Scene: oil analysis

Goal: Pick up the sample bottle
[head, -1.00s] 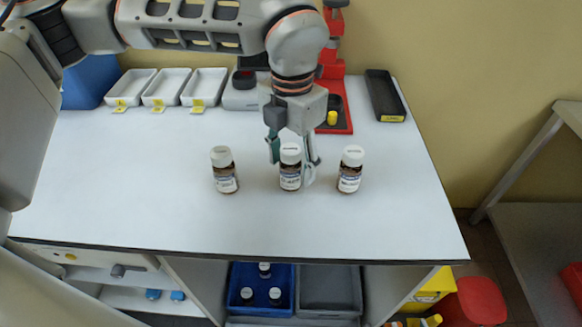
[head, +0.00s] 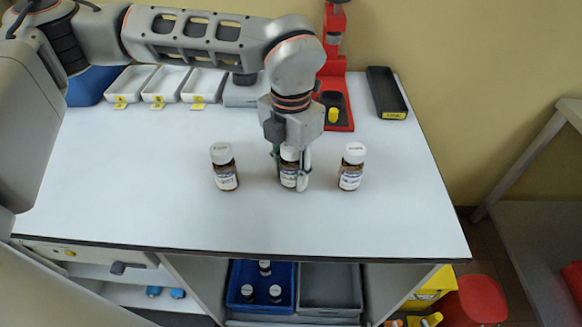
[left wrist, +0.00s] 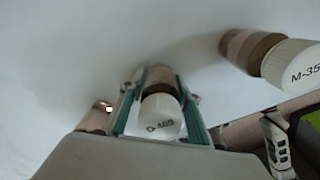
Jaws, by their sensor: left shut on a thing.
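Three brown sample bottles with white caps and white labels stand in a row on the white table. My left gripper (head: 290,172) is shut on the middle bottle (head: 289,154), with a finger on each side of it. In the left wrist view my left gripper (left wrist: 160,108) has its fingers against the middle bottle (left wrist: 161,115), whose cap reads roughly "D-469". The left bottle (head: 224,167) and the right bottle (head: 351,167) stand apart from the gripper. A bottle with a cap marked "M-35" (left wrist: 290,66) shows in the left wrist view. My right gripper is not in view.
White trays (head: 203,84) with yellow tags, a red stand (head: 338,75) and a black tray (head: 386,93) stand along the back. A blue crate (head: 288,271) with several bottles and a grey crate (head: 330,287) sit below. The table front is clear.

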